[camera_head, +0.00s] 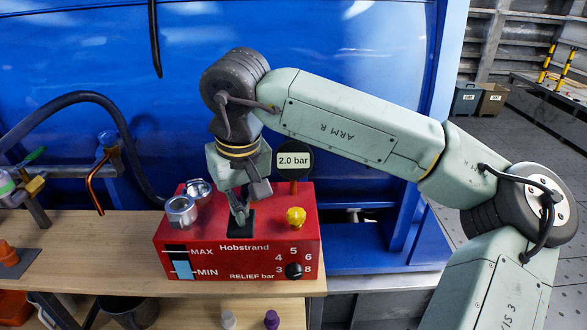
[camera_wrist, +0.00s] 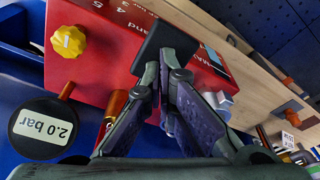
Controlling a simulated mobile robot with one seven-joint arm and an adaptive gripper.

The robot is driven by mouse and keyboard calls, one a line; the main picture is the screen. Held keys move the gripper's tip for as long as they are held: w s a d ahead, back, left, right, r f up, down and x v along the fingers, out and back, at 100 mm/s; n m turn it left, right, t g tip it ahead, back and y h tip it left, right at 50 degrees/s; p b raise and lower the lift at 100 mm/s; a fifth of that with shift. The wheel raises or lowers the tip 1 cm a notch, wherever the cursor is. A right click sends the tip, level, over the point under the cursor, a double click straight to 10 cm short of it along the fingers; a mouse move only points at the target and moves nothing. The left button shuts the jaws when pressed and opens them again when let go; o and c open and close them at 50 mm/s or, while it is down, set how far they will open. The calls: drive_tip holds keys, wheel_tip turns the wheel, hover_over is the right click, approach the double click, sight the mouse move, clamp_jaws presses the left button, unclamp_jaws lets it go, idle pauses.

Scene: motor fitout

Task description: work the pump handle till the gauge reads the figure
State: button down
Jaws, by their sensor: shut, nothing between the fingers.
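The red pump box (camera_head: 205,258), marked Hobstrand, stands on the wooden bench. Its round gauge (camera_head: 293,160) reads 2.0 bar; the gauge also shows in the wrist view (camera_wrist: 42,127) with the same reading. A black block (camera_head: 240,228) on the box's top, perhaps the pump handle, lies right at my fingertips; it also shows in the wrist view (camera_wrist: 165,44). My gripper (camera_head: 240,214) is shut and empty, pointing down at this block. In the wrist view its fingertips (camera_wrist: 166,66) are at the block's edge; I cannot tell whether they touch.
A yellow knob (camera_head: 295,216) and a black relief dial (camera_head: 293,270) are on the box's right side. Metal fittings (camera_head: 181,211) stand at its left. A dark hose (camera_head: 90,97) arches behind.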

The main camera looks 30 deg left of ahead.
wheel_tip(320, 180, up, 8)
drive_tip(key=p, duration=0.6)
drive_tip(key=shift+s+d+r, duration=0.15)
drive_tip(key=shift+s+d, duration=0.05)
drive_tip(key=shift+s, duration=0.2)
idle(0.5)
idle(1.8)
idle(0.9)
drive_tip(key=f+b, duration=0.2)
drive_tip(key=f, duration=0.1)
drive_tip(key=f+b, duration=0.2)
drive_tip(key=f, duration=0.1)
drive_tip(key=f+b, duration=0.2)
drive_tip(key=shift+w+a+f, duration=0.25)
drive_tip(key=shift+w+f, duration=0.15)
wheel_tip(320, 180, up, 9)
drive_tip(key=p, duration=0.6)
drive_tip(key=shift+s+d, duration=0.25)
drive_tip(key=shift+s, duration=0.2)
drive_tip(key=shift+f, duration=0.25)
